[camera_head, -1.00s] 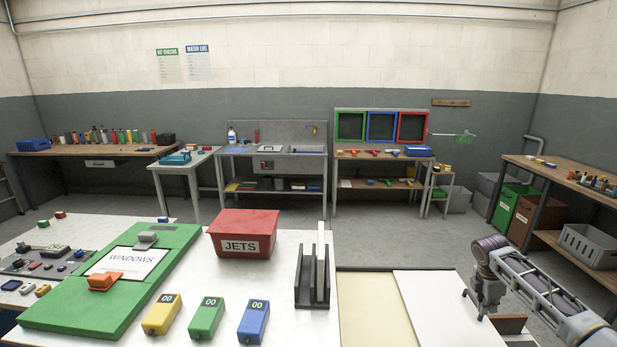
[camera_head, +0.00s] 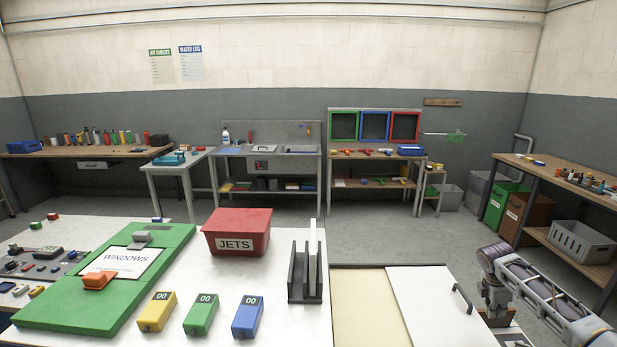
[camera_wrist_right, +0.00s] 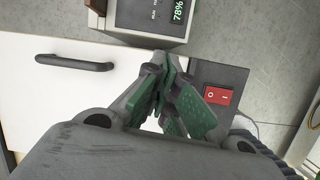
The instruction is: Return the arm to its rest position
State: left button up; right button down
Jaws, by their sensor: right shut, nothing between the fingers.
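My right arm (camera_head: 550,290) comes in from the right edge of the head view, grey with a ribbed frame. Its gripper (camera_head: 497,316) hangs down at the right side of a white panel, and its tips are hard to make out there. In the right wrist view the green-padded fingers (camera_wrist_right: 170,95) are together with nothing between them. They are near the white panel (camera_wrist_right: 35,100) with its black handle (camera_wrist_right: 75,63) and do not hold the handle. My left gripper is not in view.
A grey unit with a 78% display (camera_wrist_right: 150,18) and a red switch (camera_wrist_right: 221,96) lie close to the right fingers. The white table holds a red JETS box (camera_head: 236,231), a black rack (camera_head: 303,275) and a green WINDOWS board (camera_head: 60,296). Open floor (camera_head: 390,232) lies beyond.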

jog(key=s+d+f+m+h, duration=0.4)
jog(key=s+d+f+m, duration=0.2)
jog(key=s+d+f, duration=1)
jog(key=s+d+f+m+t, duration=0.1)
jog(key=s+d+f, duration=0.3)
jog(key=s, duration=0.5)
jog(key=s+d+f+m+t+h, duration=0.1)
jog(key=s+d+f, duration=0.1)
jog(key=s+d, duration=0.5)
jog(key=s+d+f+m+t, duration=0.1)
jog(key=s+d+f, duration=0.25)
jog(key=s, duration=0.65)
jog(key=s+a+f+m+g+y, duration=0.1)
jog(key=s+a+f+y, duration=0.15)
jog(key=a+f, duration=1.05)
jog(key=s+a+f+m+y, duration=0.15)
jog(key=s+a+f, duration=0.25)
jog(key=a+f, duration=0.9)
jog(key=s+a+f+y, duration=0.1)
jog(key=a+f+y, duration=0.1)
jog(key=a, duration=1.9)
jog(key=s+a+f+m+y, duration=0.1)
jog(key=a+f+y, duration=0.1)
jog(key=a, duration=1.9)
jog(key=shift+a+f+g+y, duration=0.15)
jog(key=shift+a+g+y, duration=0.15)
jog(key=shift+g, duration=0.1)
